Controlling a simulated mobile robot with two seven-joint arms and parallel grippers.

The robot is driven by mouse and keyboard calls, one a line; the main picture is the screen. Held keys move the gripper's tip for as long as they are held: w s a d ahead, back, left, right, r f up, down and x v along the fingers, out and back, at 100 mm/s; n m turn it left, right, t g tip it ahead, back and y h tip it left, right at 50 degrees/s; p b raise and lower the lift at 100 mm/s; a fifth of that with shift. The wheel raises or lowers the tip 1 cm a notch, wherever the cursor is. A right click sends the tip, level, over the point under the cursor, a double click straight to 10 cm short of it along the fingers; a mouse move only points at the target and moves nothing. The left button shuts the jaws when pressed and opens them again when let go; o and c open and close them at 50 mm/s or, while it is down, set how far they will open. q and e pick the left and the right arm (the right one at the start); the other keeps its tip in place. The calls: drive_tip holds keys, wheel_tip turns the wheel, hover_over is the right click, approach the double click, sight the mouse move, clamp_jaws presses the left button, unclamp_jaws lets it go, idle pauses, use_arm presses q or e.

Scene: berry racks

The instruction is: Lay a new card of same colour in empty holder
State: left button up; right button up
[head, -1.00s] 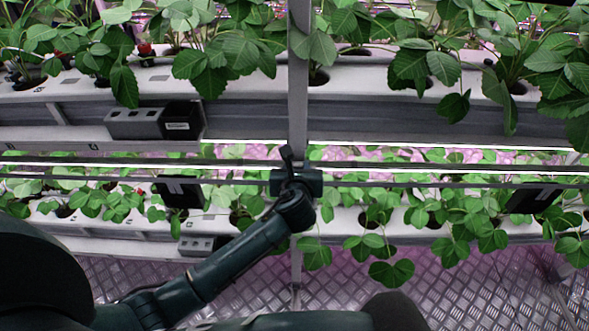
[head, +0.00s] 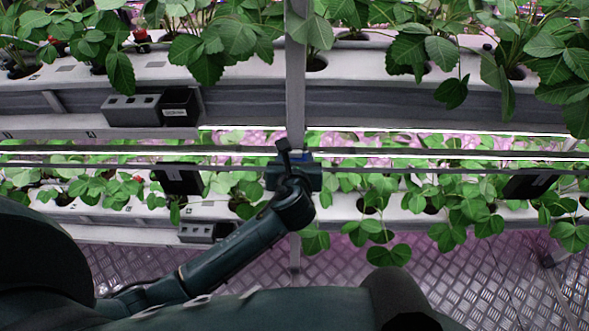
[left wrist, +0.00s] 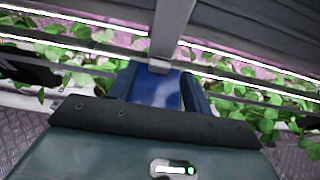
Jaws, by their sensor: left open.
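My left gripper (head: 293,160) is in front of the upright post at the middle of the head view, and its fingers are open. In the left wrist view a flat blue piece, which looks like a card (left wrist: 155,88), shows between the two open fingers (left wrist: 158,88). A small grey clip (left wrist: 159,66) at the post's lower end touches or overlaps its top edge; I cannot tell which. In the head view only a sliver of blue shows behind the gripper. Whether the blue piece sits in a holder is hidden. My right gripper is not in view.
The grey post (head: 296,85) crosses the upper planted rack (head: 400,100). A grey block with holes (head: 132,110) and a black box (head: 180,107) stand on the left ledge. Black panels (head: 178,179) hang along the lower rack, with strawberry leaves around. Metal tread floor (head: 440,285) lies below.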

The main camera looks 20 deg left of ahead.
use_arm(q)
drive_tip(key=v, duration=0.8)
drive_tip(key=shift+s+p, duration=0.2)
drive_tip(key=shift+p, duration=0.1)
drive_tip(key=s+a+f+n+g+h, duration=0.1)
drive_tip(key=s+a+f+n+g, duration=0.15)
drive_tip(key=s+n, duration=0.6)
drive_tip(key=s+a+f+n+g+h, duration=0.2)
drive_tip(key=s+a+n+g, duration=0.3)
drive_tip(key=n, duration=0.7)
drive_tip(key=s+f+n+g+h, duration=0.1)
drive_tip(key=s+f+n+g, duration=0.1)
drive_tip(key=s+n, duration=0.75)
drive_tip(key=w+d+f+t+h+p, duration=0.1)
drive_tip(key=w+d+f+t+h, duration=0.2)
drive_tip(key=w+d+f+t, duration=0.2)
drive_tip(key=shift+w+d+f+t, duration=0.3)
drive_tip(key=shift+w+d+t, duration=0.5)
drive_tip(key=shift+w, duration=0.65)
drive_tip(key=shift+a, duration=0.15)
